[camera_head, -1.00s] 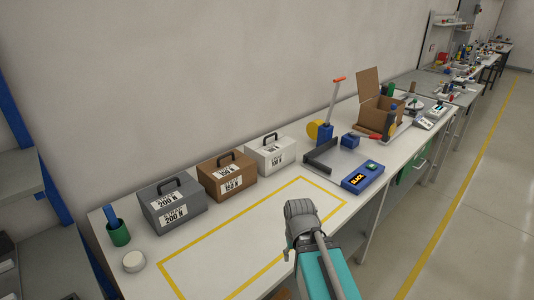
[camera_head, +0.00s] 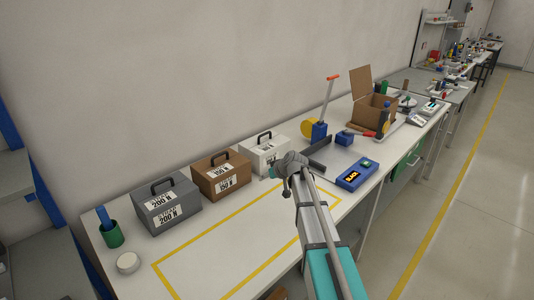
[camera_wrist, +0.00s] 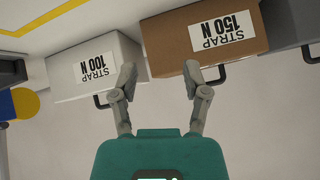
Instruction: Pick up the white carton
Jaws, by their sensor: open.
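The white carton (camera_head: 263,152) has a dark top handle and a label. It stands on the bench against the wall, at the right end of a row of three. In the wrist view the white carton (camera_wrist: 90,70) appears upside down, with "STRAP 100 N" on its label. My gripper (camera_wrist: 160,75) is open and empty, its fingers spread in front of the gap between the white and brown cartons. In the head view my gripper (camera_head: 279,170) is just in front of the white carton and hides its lower front. I cannot tell whether it touches any carton.
A brown carton (camera_head: 220,176) marked 150 N stands left of the white one, then a grey carton (camera_head: 167,206) marked 200 N. A dark angled plate (camera_head: 318,155) and a blue box (camera_head: 357,174) are to the right. The yellow-taped area (camera_head: 225,250) in front is clear.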

